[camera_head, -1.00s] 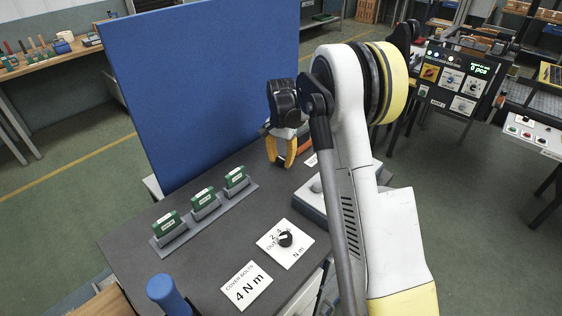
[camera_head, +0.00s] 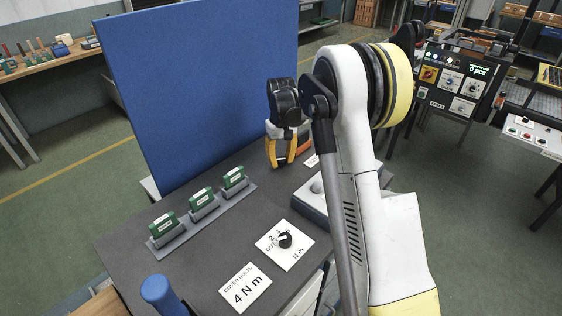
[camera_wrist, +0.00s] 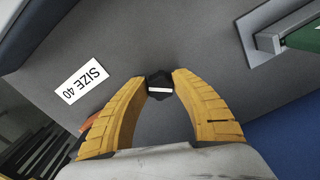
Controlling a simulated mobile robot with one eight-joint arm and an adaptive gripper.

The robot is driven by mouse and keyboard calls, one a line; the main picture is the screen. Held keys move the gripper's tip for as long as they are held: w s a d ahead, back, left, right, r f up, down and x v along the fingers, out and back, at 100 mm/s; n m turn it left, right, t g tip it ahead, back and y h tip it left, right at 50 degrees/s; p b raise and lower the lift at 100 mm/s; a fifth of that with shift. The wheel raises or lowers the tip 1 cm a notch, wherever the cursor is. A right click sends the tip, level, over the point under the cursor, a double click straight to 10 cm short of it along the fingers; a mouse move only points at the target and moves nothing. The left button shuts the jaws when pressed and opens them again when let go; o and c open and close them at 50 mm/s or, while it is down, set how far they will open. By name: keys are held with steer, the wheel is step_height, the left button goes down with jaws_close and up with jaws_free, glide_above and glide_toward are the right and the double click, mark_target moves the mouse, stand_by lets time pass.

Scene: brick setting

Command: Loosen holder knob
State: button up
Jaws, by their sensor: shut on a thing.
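My gripper (camera_wrist: 160,76) points down at the dark grey bench top, with its yellow fingers on both sides of a small black knob (camera_wrist: 160,87). The knob has a white mark on its top, and the fingertips are shut on it.
A grey rail with several green blocks (camera_head: 200,200) stands left of my gripper. A grey fixture (camera_head: 312,203) is to the right. In front are a black dial (camera_head: 285,240), a "4 N m" card (camera_head: 246,287) and a blue handle (camera_head: 163,294). A blue panel (camera_head: 205,85) rises behind.

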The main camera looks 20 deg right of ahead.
mark_target(282, 159)
steer(key=n, duration=0.6)
steer(key=shift+d+n, duration=0.1)
steer(key=shift+n, duration=0.2)
stand_by(0.5)
steer(key=o, duration=1.2)
steer(key=shift+r, duration=0.1)
step_height(282, 159, up, 12)
